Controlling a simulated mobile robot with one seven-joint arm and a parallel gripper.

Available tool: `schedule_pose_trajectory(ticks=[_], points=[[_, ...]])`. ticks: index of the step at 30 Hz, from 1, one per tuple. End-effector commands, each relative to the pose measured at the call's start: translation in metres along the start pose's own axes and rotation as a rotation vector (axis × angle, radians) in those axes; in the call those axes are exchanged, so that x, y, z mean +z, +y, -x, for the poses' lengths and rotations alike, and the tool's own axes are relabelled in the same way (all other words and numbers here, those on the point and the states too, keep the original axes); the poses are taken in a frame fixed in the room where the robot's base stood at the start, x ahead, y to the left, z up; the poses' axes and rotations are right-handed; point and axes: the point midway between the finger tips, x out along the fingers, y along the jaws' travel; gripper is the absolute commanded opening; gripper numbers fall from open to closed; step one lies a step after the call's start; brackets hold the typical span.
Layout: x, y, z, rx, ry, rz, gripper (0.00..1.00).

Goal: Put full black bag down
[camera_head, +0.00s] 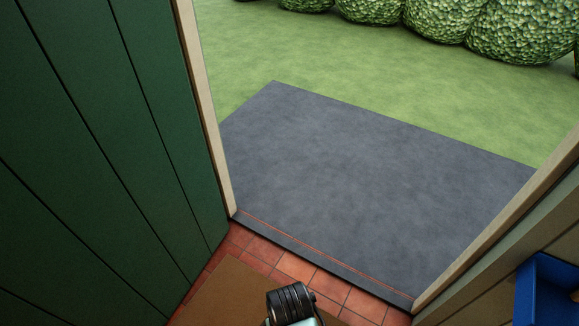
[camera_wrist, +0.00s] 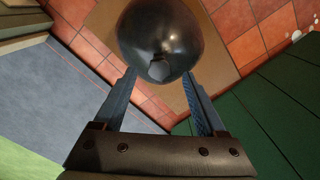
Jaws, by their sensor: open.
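The full black bag (camera_wrist: 160,35) is round and glossy, at the top middle of the wrist view. It appears to rest on a brown mat (camera_wrist: 108,20) on the floor, though its underside is hidden. My gripper (camera_wrist: 159,73) is open, with its two blue fingers apart and their tips at the near edge of the bag. I cannot tell whether the tips touch it. The bag and the gripper's fingers do not show in the head view.
An open doorway leads to a grey paved slab (camera_head: 360,180) and grass (camera_head: 250,50) with bushes (camera_head: 430,15). A green panelled door (camera_head: 110,130) stands at left. Red tiles (camera_head: 295,266) and the mat lie inside the threshold. A blue container (camera_head: 540,295) is at lower right.

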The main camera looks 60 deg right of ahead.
Motion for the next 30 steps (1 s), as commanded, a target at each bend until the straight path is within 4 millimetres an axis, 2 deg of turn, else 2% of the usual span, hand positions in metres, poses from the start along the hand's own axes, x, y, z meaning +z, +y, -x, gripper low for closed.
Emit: schedule_pose_trajectory(ticks=[1,3,9,21,23,26,29,30], points=[[-0.001,0.000,0.018,0.000,0.003,0.000,0.73],[-0.001,0.000,0.032,0.000,0.003,0.000,0.73],[-0.001,0.000,0.058,0.000,0.001,0.000,0.73],[-0.004,-0.002,0.065,-0.002,0.013,0.004,0.73],[-0.015,-0.007,0.072,-0.007,0.053,0.017,0.73],[-0.054,-0.027,0.101,-0.028,0.200,0.061,0.73],[-0.107,-0.064,0.155,-0.071,0.431,0.130,0.73],[-0.126,-0.081,0.183,-0.094,0.536,0.159,0.73]])
